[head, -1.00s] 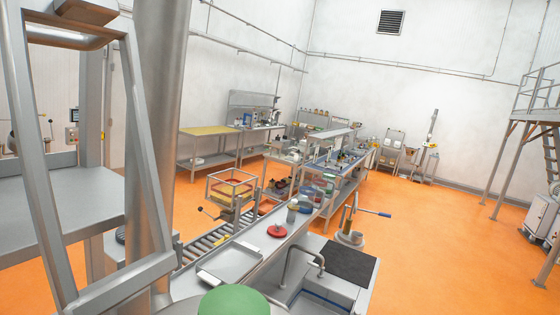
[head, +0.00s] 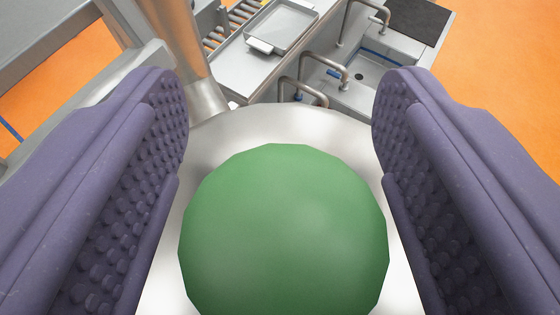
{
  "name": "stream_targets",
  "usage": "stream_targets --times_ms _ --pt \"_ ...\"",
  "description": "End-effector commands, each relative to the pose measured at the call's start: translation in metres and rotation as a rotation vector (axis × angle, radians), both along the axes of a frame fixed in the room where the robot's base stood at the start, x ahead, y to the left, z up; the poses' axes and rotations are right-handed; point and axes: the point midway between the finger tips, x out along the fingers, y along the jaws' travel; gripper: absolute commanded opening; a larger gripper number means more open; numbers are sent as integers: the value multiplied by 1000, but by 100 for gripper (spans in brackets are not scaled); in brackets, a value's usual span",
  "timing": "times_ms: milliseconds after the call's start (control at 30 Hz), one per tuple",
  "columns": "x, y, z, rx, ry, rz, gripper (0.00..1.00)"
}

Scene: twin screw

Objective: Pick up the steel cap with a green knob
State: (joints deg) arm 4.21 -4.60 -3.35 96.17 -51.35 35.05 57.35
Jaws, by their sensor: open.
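The steel cap (head: 300,122) fills the lower middle of the head view, with its large round green knob (head: 284,230) on top, close to the camera. My gripper (head: 280,130) is open. Its two purple, studded fingers stand one on each side of the knob. A gap shows between the knob and each finger. The lower part of the cap and the near ends of the fingers run out of the picture.
Beyond the cap is a steel counter with a tray (head: 281,27) and a sink (head: 365,75) with curved taps. A dark mat (head: 418,20) lies at the upper right. A thick metal post (head: 180,45) and frame stand at the left. Orange floor shows at both sides.

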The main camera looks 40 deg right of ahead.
Motion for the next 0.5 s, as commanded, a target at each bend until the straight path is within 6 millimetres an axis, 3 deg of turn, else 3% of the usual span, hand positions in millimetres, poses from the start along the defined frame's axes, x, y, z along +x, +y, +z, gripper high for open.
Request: stream_targets --times_ms 200,467,500 --pt "1 0 -1 0 0 1 62" --pt "1 0 0 0 0 1 2" --pt "1 0 0 0 0 1 0"
